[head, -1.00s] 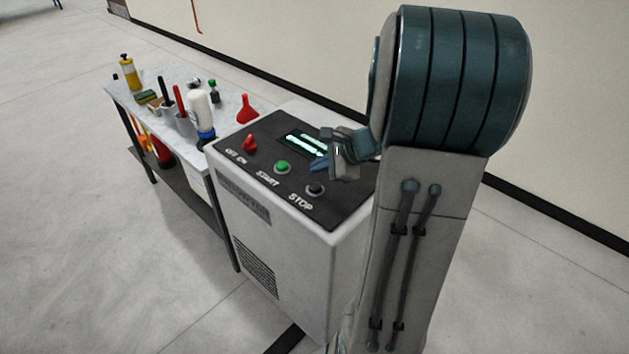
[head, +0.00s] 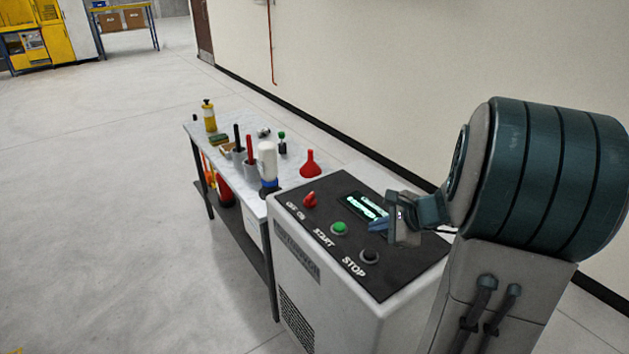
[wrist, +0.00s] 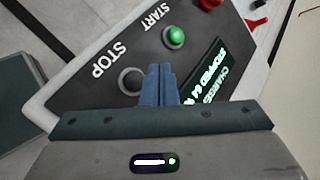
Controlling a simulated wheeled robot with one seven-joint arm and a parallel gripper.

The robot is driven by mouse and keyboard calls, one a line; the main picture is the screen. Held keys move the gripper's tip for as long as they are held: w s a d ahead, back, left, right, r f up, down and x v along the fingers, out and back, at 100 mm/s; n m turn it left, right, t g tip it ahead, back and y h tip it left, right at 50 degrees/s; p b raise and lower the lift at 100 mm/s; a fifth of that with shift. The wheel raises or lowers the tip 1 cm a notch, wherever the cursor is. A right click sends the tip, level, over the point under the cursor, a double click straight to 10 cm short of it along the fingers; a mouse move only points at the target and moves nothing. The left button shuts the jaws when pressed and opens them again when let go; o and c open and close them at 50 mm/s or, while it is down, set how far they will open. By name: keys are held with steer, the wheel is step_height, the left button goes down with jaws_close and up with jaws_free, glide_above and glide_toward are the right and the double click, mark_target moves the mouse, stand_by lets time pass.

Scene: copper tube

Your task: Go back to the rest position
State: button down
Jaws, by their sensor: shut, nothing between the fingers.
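My gripper (head: 377,226) is over the dark control panel of the white machine (head: 330,290), near its lit display (head: 364,207). In the wrist view the two blue fingers of my gripper (wrist: 160,70) are together with nothing between them. The panel there shows a black STOP button (wrist: 131,80) just left of the fingertips, a green START button (wrist: 174,37) beyond them, and the display (wrist: 213,75) to the right, partly hidden by the gripper. Whether the fingers touch the panel cannot be told.
A red knob (head: 310,199) stands on the panel. A side table (head: 230,178) left of the machine holds a red funnel (head: 310,163), a white bottle (head: 266,160), a yellow bottle (head: 208,116) and tool cups. A wall runs behind. The floor (head: 110,220) at left is clear.

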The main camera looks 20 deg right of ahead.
steer(key=s+a+r+n+g, duration=0.1)
steer(key=s+a+n+g, duration=0.1)
steer(key=s+a+n, duration=0.3)
steer(key=s+a+r+n+g, duration=0.1)
steer(key=s+a+n+g, duration=0.1)
steer(key=a+n, duration=0.35)
steer(key=s+a+r+n+h, duration=0.1)
steer(key=s+a+n+h, duration=0.3)
steer(key=s+n, duration=0.6)
steer(key=shift+s+a+r+g+h, duration=0.2)
steer(key=shift+s+r+g+h, duration=0.2)
steer(key=shift+s, duration=0.1)
